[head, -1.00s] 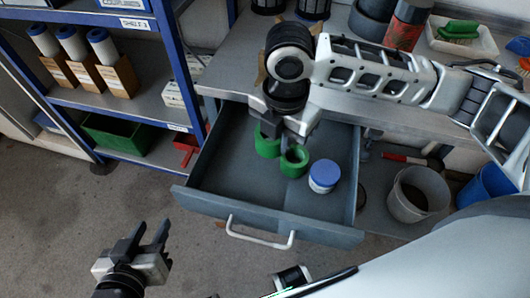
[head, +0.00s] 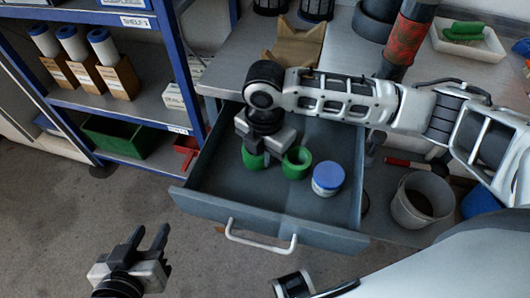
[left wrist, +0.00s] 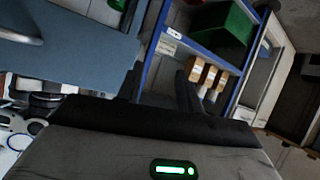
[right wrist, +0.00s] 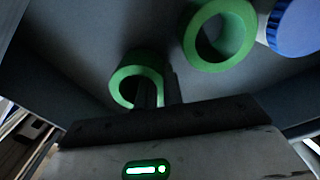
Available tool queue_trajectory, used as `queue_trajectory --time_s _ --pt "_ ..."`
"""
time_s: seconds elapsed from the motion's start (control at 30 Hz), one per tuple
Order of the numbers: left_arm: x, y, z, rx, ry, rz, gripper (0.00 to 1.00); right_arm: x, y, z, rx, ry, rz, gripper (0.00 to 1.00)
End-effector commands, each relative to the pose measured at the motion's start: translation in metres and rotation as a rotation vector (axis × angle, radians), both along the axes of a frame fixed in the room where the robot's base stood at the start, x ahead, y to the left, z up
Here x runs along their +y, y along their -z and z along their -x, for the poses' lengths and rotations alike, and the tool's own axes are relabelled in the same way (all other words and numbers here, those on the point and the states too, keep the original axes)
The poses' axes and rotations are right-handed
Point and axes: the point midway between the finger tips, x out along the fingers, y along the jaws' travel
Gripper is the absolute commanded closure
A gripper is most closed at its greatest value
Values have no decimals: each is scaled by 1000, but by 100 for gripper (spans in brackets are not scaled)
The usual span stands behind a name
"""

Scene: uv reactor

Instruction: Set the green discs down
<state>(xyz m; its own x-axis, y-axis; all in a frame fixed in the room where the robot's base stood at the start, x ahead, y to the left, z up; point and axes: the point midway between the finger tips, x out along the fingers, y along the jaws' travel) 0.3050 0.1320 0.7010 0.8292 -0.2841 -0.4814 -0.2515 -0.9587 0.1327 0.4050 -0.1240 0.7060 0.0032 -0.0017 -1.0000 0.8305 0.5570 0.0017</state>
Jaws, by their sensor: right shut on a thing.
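Two green ring-shaped discs are in the open grey drawer (head: 215,184). My right gripper (head: 256,150) points down over the left green disc (head: 253,160). In the right wrist view its fingers (right wrist: 160,92) straddle the wall of that disc (right wrist: 128,76), one inside the hole, and are shut on it. The other green disc (head: 297,162) stands just right of it, apart from the gripper; it also shows in the right wrist view (right wrist: 190,40). Whether the held disc touches the drawer floor is hard to tell. My left gripper (head: 149,236) is open and empty, outside the drawer at lower left.
A blue-lidded white jar (head: 327,180) stands in the drawer right of the discs. The drawer's front wall has a white handle (head: 260,240). A blue shelf unit (head: 170,60) is at left; a bucket (head: 420,200) is at right. The drawer's left part is clear.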

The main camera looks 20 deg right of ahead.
Motion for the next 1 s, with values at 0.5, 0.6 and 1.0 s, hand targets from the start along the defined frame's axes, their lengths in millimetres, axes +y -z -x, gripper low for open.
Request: queue_trajectory --time_s 0.5,0.6,1.0 --pt "0 1 0 1 1 0 64 0 -1 0 -1 0 -1 70" --pt "0 -2 1 4 1 0 64 0 -14 0 -1 0 -2 70" --pt "1 -9 0 21 -1 -1 64 0 -97 0 -2 1 -2 70"
